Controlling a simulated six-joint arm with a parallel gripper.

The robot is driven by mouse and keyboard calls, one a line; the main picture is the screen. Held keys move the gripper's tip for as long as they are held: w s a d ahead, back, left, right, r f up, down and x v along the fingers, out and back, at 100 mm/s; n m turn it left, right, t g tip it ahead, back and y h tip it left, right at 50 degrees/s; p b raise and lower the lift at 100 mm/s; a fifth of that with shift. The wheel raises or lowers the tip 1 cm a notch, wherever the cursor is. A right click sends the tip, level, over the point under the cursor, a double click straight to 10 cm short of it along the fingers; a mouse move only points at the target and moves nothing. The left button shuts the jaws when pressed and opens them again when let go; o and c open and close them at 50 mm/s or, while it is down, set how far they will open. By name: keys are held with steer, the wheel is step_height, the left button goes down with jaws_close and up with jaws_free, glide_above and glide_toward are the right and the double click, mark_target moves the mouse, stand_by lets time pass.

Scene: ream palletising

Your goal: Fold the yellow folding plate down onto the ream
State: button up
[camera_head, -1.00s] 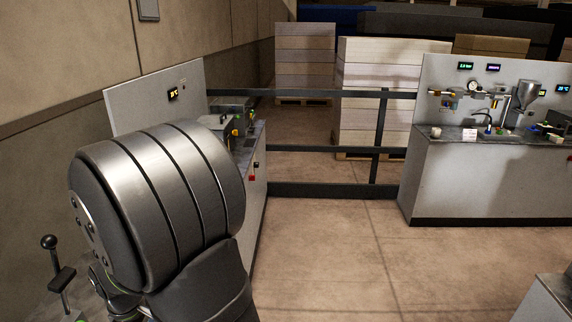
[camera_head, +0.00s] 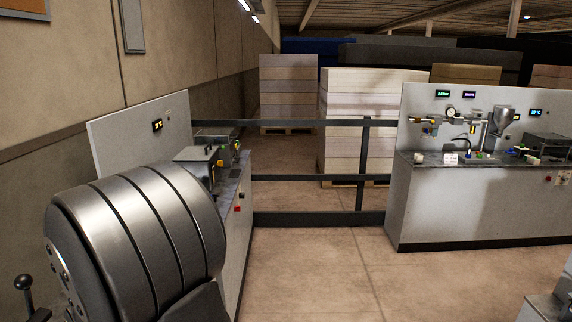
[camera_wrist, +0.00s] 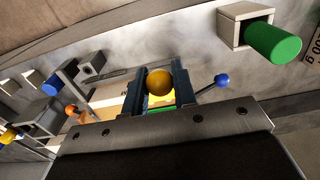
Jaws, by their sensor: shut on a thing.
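In the wrist view, my gripper (camera_wrist: 158,77) has its two dark fingers closed on a yellow-orange ball knob (camera_wrist: 159,84). A strip of bright yellow (camera_wrist: 161,99) shows just behind and below the knob between the fingers; it may be part of the folding plate, but most of it is hidden. I cannot make out the ream or the plate's angle. In the head view, my arm covers the left foreground and the gripper is out of sight.
In the wrist view, a blue ball-ended lever (camera_wrist: 221,80) is close right of the fingers. A green cylinder (camera_wrist: 272,43) juts from a block at upper right. In the head view, a bench (camera_head: 480,205) stands at right, a dark rail (camera_head: 310,218) in the middle, with open floor before them.

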steer(key=shift+a+r, duration=0.1)
steer(key=shift+a+r, duration=0.4)
steer(key=shift+a, duration=0.15)
steer(key=shift+a+r, duration=0.15)
steer(key=shift+a, duration=0.25)
steer(key=shift+a+r, duration=0.3)
steer(key=shift+a, duration=0.25)
steer(key=o, duration=1.5)
steer(key=shift+r, duration=0.1)
